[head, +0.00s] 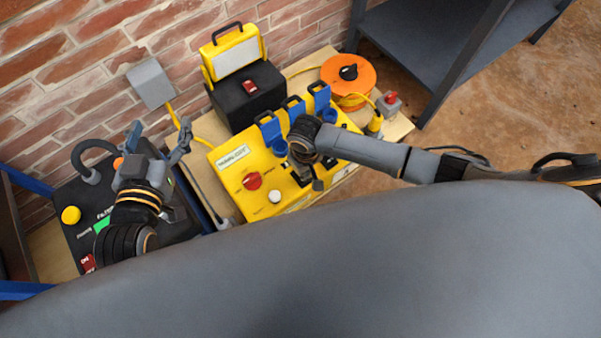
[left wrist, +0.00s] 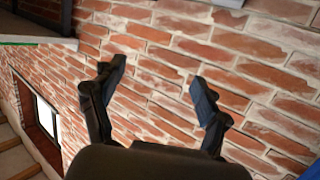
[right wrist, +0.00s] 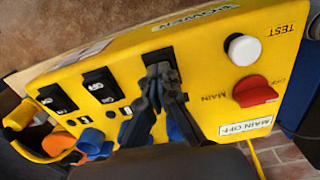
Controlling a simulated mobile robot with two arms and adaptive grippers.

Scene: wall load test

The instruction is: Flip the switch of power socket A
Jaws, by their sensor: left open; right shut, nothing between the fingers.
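The yellow power box (head: 235,185) stands on a board by the brick wall. In the right wrist view its panel shows a red main knob (right wrist: 255,92), a white test button (right wrist: 243,49) and black rocker switches (right wrist: 102,86). My right gripper (right wrist: 160,72) is shut and empty, its tips over or against the black switch (right wrist: 158,55) nearest the white button; contact cannot be told. The socket letters are not readable. Blue socket covers (head: 270,130) line the box's back side. My left gripper (head: 157,142) is open and empty, above the black case and facing the wall.
A black case (head: 75,190) with a yellow button stands at left. A work lamp (head: 235,55) on a black box (head: 248,98) and an orange cable reel (head: 348,78) stand behind the power box. A grey shelf (head: 430,35) is at back right.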

